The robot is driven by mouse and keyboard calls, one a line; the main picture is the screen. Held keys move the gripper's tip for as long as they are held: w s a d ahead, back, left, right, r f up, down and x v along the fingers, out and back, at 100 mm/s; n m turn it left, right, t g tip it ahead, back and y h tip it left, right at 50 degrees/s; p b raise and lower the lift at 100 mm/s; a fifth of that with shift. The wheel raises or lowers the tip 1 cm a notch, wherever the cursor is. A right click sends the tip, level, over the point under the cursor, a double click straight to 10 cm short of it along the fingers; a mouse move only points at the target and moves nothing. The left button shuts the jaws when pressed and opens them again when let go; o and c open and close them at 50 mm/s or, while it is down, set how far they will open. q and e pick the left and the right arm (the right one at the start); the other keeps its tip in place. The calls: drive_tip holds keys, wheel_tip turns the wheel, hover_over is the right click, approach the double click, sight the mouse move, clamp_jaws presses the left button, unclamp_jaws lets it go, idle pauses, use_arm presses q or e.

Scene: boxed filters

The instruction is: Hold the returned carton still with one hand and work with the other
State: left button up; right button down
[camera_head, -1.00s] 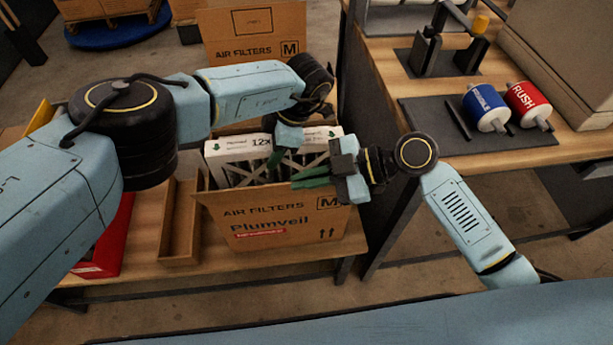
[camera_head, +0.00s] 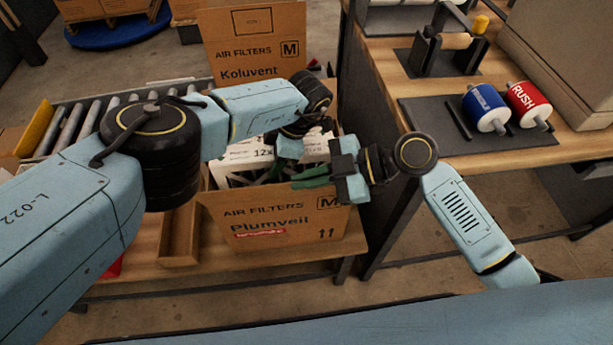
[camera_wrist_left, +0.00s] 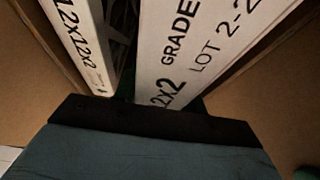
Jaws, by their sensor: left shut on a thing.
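The open carton (camera_head: 285,223), marked AIR FILTERS and Plumveil, stands on the wooden bench with white-edged filters (camera_head: 240,158) inside. My left gripper (camera_head: 277,168) reaches down into its top from behind and is shut on a filter. In the left wrist view, that filter's white edge (camera_wrist_left: 190,50), printed GRADE and LOT, runs up from the jaws. Another white filter edge (camera_wrist_left: 78,45) lies to its left, and brown carton walls flank both. My right gripper (camera_head: 312,178) is at the carton's front right rim, its green fingers pointing left; their gap and contact are unclear.
A Koluvent carton (camera_head: 250,55) stands behind. A roller conveyor (camera_head: 75,125) and a narrow wooden tray (camera_head: 180,235) are to the left. The right-hand bench holds a blue roll (camera_head: 485,108) and a red RUSH roll (camera_head: 530,105) on a dark mat.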

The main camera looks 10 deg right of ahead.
use_arm(q)
wheel_tip(320, 180, down, 3)
drive_tip(key=shift+s+d+r, duration=0.1)
drive_tip(key=shift+r, duration=0.05)
idle(0.3)
drive_tip(key=o, duration=1.4)
drive_tip(key=shift+s, duration=0.1)
drive_tip(key=r, duration=2.8)
drive_tip(key=shift+w, duration=0.2)
